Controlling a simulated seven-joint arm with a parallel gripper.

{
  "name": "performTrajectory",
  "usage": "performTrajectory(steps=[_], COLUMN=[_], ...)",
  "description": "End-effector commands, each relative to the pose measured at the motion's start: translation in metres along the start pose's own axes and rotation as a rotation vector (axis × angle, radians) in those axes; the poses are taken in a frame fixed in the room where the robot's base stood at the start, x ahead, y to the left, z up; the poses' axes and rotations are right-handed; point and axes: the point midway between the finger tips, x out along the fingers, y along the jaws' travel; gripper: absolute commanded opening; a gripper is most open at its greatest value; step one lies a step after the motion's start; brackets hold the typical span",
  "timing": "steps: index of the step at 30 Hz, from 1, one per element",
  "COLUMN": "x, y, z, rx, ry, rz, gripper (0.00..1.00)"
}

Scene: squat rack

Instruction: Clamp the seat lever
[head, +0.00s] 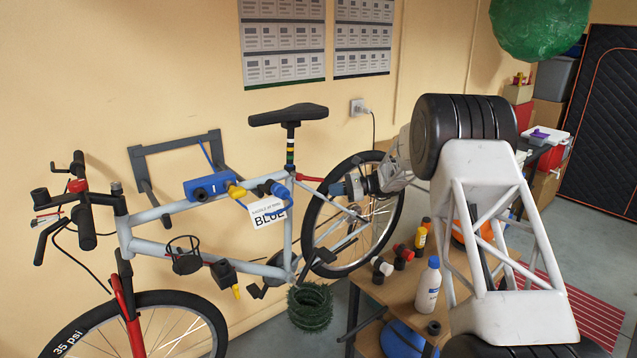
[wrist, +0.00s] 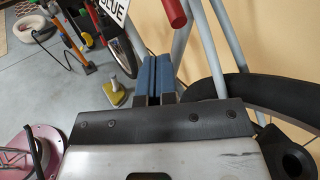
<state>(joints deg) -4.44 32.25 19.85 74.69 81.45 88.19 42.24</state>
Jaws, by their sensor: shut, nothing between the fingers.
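The seat lever (head: 310,178) is a short red handle at the seat clamp of a pale grey bicycle (head: 150,216). It sticks out to the right below the black saddle (head: 288,115). In the wrist view the red lever (wrist: 174,12) shows at the top edge, its upper part cut off. My gripper (head: 336,189) is just right of and slightly below the lever's free end in the head view. In the wrist view my gripper's blue fingers (wrist: 153,62) are together and empty, below the lever and apart from it.
The rear wheel (head: 388,215) is behind my gripper. A blue clamp (head: 208,187) holds the frame's top tube, and a card marked BLUE (head: 267,212) hangs near the seat tube. A wooden bench (head: 395,300) with a white bottle (head: 428,285) stands below my arm.

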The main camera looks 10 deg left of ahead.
Motion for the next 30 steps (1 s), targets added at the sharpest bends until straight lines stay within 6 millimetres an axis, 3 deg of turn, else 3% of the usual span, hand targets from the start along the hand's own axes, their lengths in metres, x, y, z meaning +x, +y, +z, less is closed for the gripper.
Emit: performTrajectory(steps=[8,18,23,30], x=[0.019,0.009,-0.003,-0.019], y=[0.033,0.070,0.083,0.095], z=[-0.020,-0.036,-0.033,-0.012], rx=[-0.131,-0.428,-0.609,-0.924], ry=[0.355,0.823,1.023,1.291], rz=[0.009,0.061,0.099,0.157], gripper=[0.00,0.00,0.00,0.00])
